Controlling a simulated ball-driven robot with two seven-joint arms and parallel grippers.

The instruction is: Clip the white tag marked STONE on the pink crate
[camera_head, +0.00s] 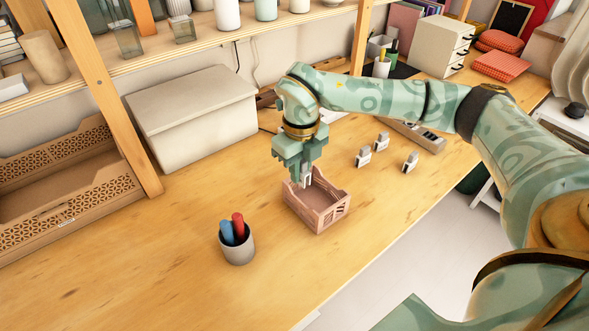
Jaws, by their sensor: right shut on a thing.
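The pink crate (330,217) stands on the wooden table, open side up, and looks empty. My right gripper (303,180) points down at the crate's back left rim. It is shut on a small pale tag (306,178), mostly hidden between the fingers. I cannot read any marking on it, nor tell whether it touches the rim. Three more small white-grey tags stand on the table to the right of the crate: one at the back (381,142), one nearer (364,157) and one at the right (410,163). Their lettering is too small to read. My left gripper is out of view.
A grey cup (239,248) with blue and red pens stands left in front of the crate. A big beige box (190,115) and a wooden shelf post (105,95) are at the back left. A shallow tray (425,138) lies behind the tags.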

